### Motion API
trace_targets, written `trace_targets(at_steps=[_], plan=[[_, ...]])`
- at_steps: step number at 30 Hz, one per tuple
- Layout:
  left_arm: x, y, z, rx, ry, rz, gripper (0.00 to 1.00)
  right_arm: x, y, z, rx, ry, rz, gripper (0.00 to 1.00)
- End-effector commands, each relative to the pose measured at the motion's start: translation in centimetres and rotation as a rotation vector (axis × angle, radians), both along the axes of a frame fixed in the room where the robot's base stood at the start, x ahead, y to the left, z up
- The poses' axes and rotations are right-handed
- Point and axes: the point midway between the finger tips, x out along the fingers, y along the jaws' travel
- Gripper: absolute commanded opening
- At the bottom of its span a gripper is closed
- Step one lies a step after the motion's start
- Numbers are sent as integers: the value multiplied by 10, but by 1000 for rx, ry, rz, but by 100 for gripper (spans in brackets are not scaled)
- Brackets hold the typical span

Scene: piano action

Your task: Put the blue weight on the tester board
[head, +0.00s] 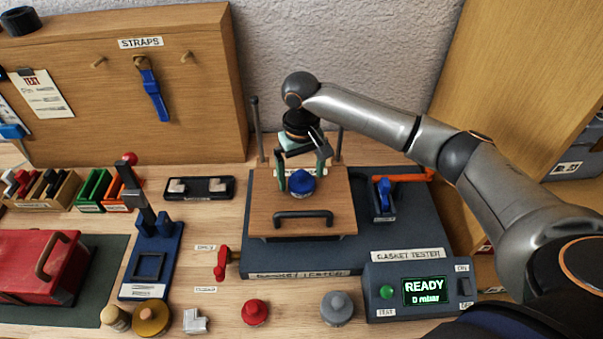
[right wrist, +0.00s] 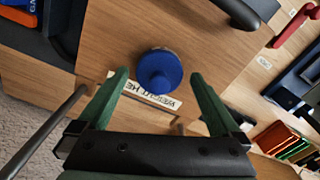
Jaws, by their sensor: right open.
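The blue weight (head: 302,182) stands upright on the wooden tester board (head: 260,215), toward its back edge and behind the black handle. In the right wrist view the weight (right wrist: 159,72) shows from above, beside a white label on the board. My right gripper (head: 302,183) is at the weight from behind. Its green fingers (right wrist: 160,85) are spread apart on either side of the weight, with gaps between them and it. The right gripper holds nothing. My left gripper does not show.
The board lies on the dark gasket tester base (head: 400,230) between two upright rods. The control box (head: 420,290) reads READY. A red weight (head: 255,312) and a grey weight (head: 337,308) stand in front. A blue clamp (head: 383,195) is right of the board.

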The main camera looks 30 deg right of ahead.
Motion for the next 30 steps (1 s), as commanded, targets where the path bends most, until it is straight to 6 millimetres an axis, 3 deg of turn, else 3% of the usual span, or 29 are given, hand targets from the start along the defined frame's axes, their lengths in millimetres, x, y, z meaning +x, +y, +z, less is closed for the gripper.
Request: trace_targets(at_steps=[5,12,18,30], plan=[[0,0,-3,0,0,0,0,1,0,27,2,-6,0,100],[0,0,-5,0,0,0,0,1,1,80,3,-5,1,100],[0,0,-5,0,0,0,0,1,0,110,0,-2,0,100],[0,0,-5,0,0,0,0,0,0,120,0,0,0,100]])
